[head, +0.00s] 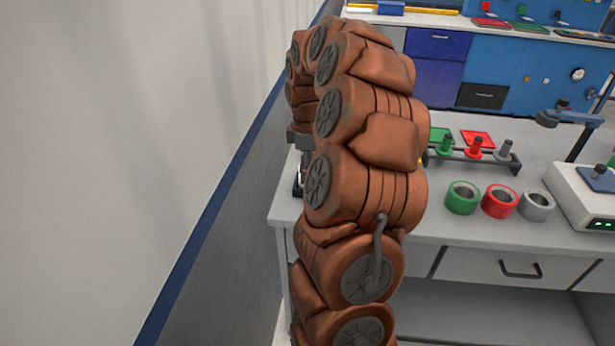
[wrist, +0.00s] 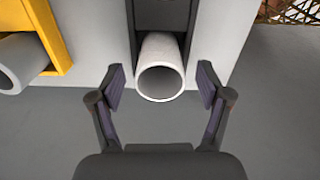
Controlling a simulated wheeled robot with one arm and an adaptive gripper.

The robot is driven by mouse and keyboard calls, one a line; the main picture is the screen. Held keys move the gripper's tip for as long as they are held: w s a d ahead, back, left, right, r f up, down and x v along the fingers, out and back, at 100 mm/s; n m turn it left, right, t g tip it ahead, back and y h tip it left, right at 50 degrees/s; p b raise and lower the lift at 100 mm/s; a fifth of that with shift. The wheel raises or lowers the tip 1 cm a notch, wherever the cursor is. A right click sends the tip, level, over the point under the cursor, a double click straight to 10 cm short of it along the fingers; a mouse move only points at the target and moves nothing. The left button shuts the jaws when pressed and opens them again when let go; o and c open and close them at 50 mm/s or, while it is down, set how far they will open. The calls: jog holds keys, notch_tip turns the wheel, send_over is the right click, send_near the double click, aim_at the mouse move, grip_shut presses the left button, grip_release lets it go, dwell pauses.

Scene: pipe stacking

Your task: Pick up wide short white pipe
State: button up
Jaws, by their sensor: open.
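A wide white pipe (wrist: 161,76) shows in the wrist view, its round open end facing the camera. It sticks out of a grey holder (wrist: 213,30) with a dark slot behind the pipe. My gripper (wrist: 160,86) is open, with one finger on each side of the pipe. A gap shows between each finger and the pipe.
Another pipe (wrist: 20,62) lies at the left in a yellow holder (wrist: 57,42). On the workbench (head: 445,222) stand a green ring (head: 463,198), a red ring (head: 499,202), a grey ring (head: 536,205) and a peg rack (head: 473,157). A wall (head: 120,130) runs close on the left.

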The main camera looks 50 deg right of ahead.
jog(key=shift+c, duration=0.3)
jog(key=c, duration=1.2)
jog(key=shift+o, duration=0.2)
jog(key=shift+r+b, duration=0.3)
jog(key=shift+r, duration=1.5)
jog(key=s+a+b, duration=0.1)
jog(key=s+a, duration=0.1)
jog(key=s, duration=0.5)
jog(key=s+a+r+b, duration=0.1)
jog(key=s+a, duration=0.2)
jog(key=s, duration=0.5)
jog(key=shift+a+r, duration=0.2)
